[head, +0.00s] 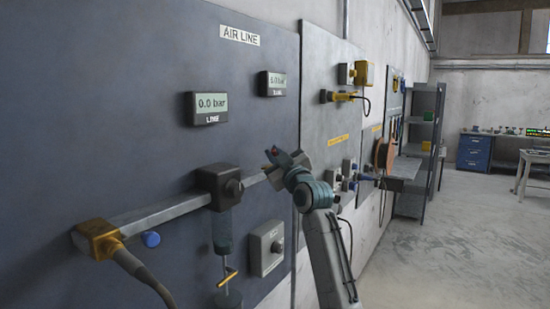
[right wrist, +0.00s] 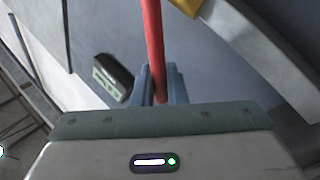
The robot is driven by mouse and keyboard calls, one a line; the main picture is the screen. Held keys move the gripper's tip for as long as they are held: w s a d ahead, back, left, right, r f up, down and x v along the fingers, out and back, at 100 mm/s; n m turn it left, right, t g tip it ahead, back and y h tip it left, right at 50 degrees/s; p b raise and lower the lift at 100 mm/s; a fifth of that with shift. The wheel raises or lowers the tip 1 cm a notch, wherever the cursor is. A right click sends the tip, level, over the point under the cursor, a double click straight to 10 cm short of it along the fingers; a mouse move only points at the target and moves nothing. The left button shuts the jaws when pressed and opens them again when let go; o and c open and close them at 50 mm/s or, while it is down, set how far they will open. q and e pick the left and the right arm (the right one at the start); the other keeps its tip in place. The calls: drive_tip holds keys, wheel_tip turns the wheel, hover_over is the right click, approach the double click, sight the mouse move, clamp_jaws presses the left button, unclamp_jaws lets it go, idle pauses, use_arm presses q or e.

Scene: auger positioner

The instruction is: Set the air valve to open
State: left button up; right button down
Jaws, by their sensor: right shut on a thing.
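The air valve's red lever (right wrist: 153,45) runs between the fingers of my right gripper (right wrist: 162,85) in the right wrist view, and the gripper is shut on it. A bit of yellow metal (right wrist: 187,5) shows at the top, by the lever's far end. In the head view my right gripper (head: 279,163) is at the right end of the grey air pipe (head: 165,213); only a small red spot of the lever (head: 274,151) shows there. The valve body is mostly hidden behind the gripper. My left gripper is not in view.
The line display (head: 207,107) reads 0.0 bar under the AIR LINE sign (head: 239,36); a second display (head: 272,84) is too small to read surely. A black regulator (head: 217,182), brass fitting (head: 99,238) and grey box (head: 266,247) are nearby. Floor at right is clear.

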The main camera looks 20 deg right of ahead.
drive_tip(key=shift+f, duration=0.1)
drive_tip(key=c, duration=1.5)
unclamp_jaws()
drive_tip(key=shift+c, duration=0.2)
drive_tip(key=shift+s, duration=0.1)
use_arm(q)
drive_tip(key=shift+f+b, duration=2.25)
drive_tip(key=shift+b, duration=0.05)
use_arm(e)
drive_tip(key=v, duration=1)
drive_tip(key=shift+s, duration=0.4)
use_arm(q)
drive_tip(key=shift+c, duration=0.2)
use_arm(e)
drive_tip(key=shift+d, duration=0.1)
